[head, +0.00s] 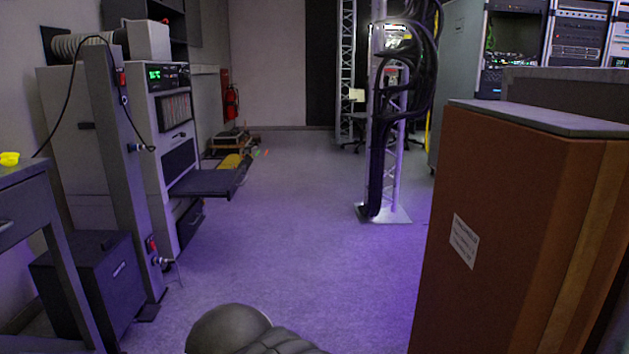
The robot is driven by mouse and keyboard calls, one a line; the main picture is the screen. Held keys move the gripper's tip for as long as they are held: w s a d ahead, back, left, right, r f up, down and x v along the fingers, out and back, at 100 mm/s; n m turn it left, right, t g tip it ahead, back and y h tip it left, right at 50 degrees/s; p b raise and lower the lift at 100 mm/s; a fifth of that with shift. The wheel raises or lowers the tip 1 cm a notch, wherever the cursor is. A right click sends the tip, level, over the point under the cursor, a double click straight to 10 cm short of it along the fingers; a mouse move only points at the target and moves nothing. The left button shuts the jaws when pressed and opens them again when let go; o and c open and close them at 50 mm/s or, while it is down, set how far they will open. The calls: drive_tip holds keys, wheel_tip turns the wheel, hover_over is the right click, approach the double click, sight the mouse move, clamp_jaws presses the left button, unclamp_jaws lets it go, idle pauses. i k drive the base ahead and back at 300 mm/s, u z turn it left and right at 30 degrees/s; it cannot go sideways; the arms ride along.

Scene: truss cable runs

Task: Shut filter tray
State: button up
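A dark flat tray (207,183) sticks out from the front of a pale grey cabinet (150,130) on the left; I take it to be the filter tray. It is pulled out toward the right over the floor, level, below a dark front panel. Its far end shows a frame or handle edge near a yellow item behind. The opening it comes from is partly hidden by the cabinet's side. My gripper does not show. A rounded dark grey shape at the bottom edge appears to be part of my own arm.
A lower dark drawer front (189,222) sits under the tray. A grey post (135,180) with cables stands before the cabinet. A dark box (95,280) and desk (25,200) are front left. A large brown cabinet (500,220) blocks the right. A cabled truss (385,130) stands mid-back. The floor between is clear.

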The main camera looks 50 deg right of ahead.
sight(195, 183)
drive_tip(key=z, duration=0.6)
drive_tip(key=i, duration=0.55)
drive_tip(key=z, duration=0.5)
drive_tip(key=i, duration=0.95)
drive_tip(key=z, duration=0.3)
drive_tip(key=i, duration=1)
drive_tip(key=u, duration=0.5)
